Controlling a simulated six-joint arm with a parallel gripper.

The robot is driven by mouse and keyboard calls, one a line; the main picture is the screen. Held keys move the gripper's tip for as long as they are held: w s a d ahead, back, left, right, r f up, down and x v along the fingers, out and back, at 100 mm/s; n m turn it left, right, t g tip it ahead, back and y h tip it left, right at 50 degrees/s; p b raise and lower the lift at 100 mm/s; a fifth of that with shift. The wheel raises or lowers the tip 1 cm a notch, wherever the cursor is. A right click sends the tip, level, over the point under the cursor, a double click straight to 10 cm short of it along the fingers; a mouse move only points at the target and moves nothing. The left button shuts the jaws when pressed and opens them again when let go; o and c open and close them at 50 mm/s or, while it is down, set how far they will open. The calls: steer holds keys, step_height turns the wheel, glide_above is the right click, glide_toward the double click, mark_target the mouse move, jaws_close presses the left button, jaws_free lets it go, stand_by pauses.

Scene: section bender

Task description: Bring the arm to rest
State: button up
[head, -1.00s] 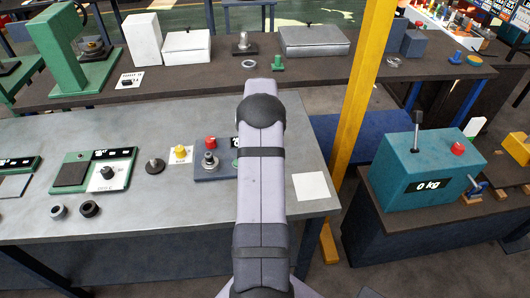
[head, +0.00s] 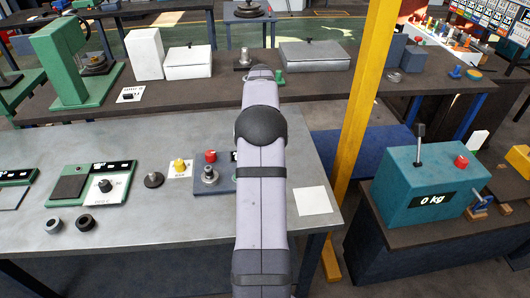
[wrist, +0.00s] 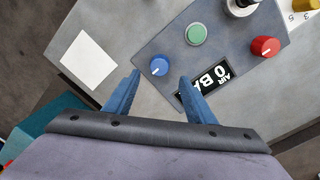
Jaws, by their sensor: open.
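My gripper (wrist: 160,98) shows in the wrist view with its two blue fingers apart and nothing between them. It is above the grey table, near the front edge of a blue-grey control panel (wrist: 222,50). The panel has a blue knob (wrist: 159,66), a green button (wrist: 196,34), a red knob (wrist: 265,46) and a dark display. In the head view my arm (head: 262,200) reaches straight forward over the table (head: 120,225), and the gripper is hidden behind it.
A white square (head: 311,201) lies on the table right of my arm. A yellow post (head: 362,100) stands beyond the table's right edge, and a teal box reading 0 kg (head: 425,180) stands further right. Small parts and a green device (head: 90,185) lie to the left.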

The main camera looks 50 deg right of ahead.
steer(key=w+a+n, duration=0.1)
steer(key=a+n, duration=0.2)
steer(key=a, duration=0.5)
steer(key=w+a+r+n, duration=0.1)
steer(key=a+n, duration=0.2)
steer(key=a, duration=0.6)
steer(key=w+a+n, duration=0.2)
steer(key=a+n, duration=0.2)
steer(key=a, duration=0.4)
steer(key=s+a+f+n, duration=0.2)
steer(key=s+a+n, duration=0.2)
steer(key=s+a, duration=0.3)
steer(key=s+a+f+n, duration=0.1)
steer(key=s+a+n, duration=0.3)
steer(key=s+a, duration=0.3)
steer(key=a, duration=0.3)
steer(key=shift+s+a+f+n+t, duration=0.2)
steer(key=shift+f+n+t, duration=0.1)
steer(key=shift+f+n, duration=0.1)
step_height(320, 180, down, 11)
steer(key=b, duration=1.1)
steer(key=shift+f, duration=0.2)
